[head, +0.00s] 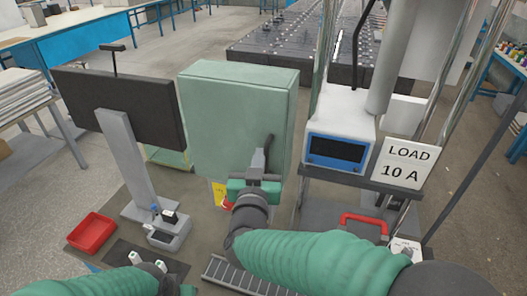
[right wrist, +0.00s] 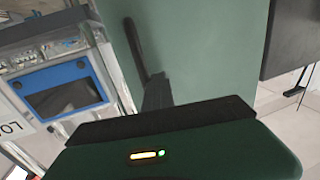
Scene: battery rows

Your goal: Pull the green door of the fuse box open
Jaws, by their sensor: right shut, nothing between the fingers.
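The fuse box (head: 225,115) is a large pale green cabinet in the middle of the head view. Its broad front face looks closed, with no gap that I can make out. My right gripper (head: 266,158) is in front of the lower right part of that face. Its dark fingers are shut and empty. In the right wrist view the green face (right wrist: 210,50) rises behind the fingers. A thin dark upright bar (right wrist: 134,48) shows there beside the fingers; I cannot tell whether it is the door handle or whether they touch.
A dark monitor (head: 120,105) on a grey stand is left of the fuse box. A red tray (head: 92,233) lies at lower left. To the right are a white instrument with a blue-framed screen (head: 338,148), a "LOAD 10 A" sign (head: 404,163) and metal posts.

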